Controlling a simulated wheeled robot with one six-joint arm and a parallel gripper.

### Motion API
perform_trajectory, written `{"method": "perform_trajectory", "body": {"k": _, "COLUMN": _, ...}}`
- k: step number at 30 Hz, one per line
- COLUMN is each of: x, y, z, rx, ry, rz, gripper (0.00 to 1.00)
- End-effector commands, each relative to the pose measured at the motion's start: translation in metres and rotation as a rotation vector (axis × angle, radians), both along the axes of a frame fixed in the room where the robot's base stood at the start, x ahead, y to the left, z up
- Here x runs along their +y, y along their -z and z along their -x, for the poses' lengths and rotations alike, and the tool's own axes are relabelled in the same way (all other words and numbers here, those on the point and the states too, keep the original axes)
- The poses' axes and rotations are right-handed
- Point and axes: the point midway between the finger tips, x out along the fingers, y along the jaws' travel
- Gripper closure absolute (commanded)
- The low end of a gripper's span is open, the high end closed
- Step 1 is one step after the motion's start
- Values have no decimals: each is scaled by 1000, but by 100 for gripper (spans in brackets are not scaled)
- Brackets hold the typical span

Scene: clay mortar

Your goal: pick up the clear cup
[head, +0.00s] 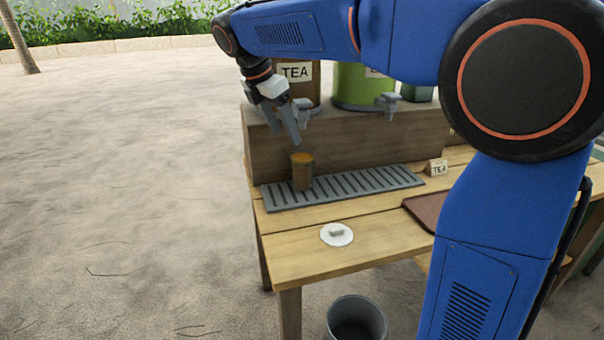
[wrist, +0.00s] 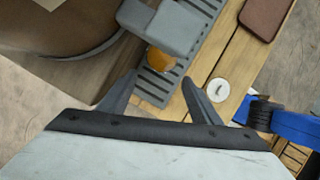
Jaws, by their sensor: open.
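The clear cup (head: 302,172) holds an orange-brown drink and stands upright at the left end of a grey slotted drip tray (head: 345,186). In the wrist view the cup's orange top (wrist: 160,60) shows beyond my fingertips, partly hidden by the grey tap (wrist: 165,25). My gripper (head: 290,128) is open and empty, above the cup in the head view and close to the tea dispenser's tap. In the wrist view my two fingers (wrist: 160,84) are spread apart, with the drip tray between and behind them. I see no contact with the cup.
A brown dispenser labelled TEA (head: 298,78) and a green dispenser (head: 362,84) stand on a raised wooden block (head: 350,135). A white lid (head: 336,234), a small TEA sign (head: 437,167) and a brown board (head: 422,212) are on the table. A bin (head: 356,318) stands below.

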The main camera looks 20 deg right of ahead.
Motion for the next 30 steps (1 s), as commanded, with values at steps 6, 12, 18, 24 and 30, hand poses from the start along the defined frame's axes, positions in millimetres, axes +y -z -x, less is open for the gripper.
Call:
{"method": "perform_trajectory", "body": {"k": 6, "x": -15, "y": 37, "z": -5, "rx": 1, "ry": 2, "rz": 1, "gripper": 42}}
{"method": "perform_trajectory", "body": {"k": 12, "x": -24, "y": 61, "z": -10, "rx": 0, "ry": 1, "rz": 0, "gripper": 42}}
{"method": "perform_trajectory", "body": {"k": 18, "x": -28, "y": 71, "z": -11, "rx": 0, "ry": 1, "rz": 0, "gripper": 42}}
{"method": "perform_trajectory", "body": {"k": 24, "x": -41, "y": 92, "z": -15, "rx": 1, "ry": 3, "rz": 0, "gripper": 42}}
{"method": "perform_trajectory", "body": {"k": 30, "x": -49, "y": 111, "z": -18, "rx": 0, "ry": 2, "rz": 0, "gripper": 42}}
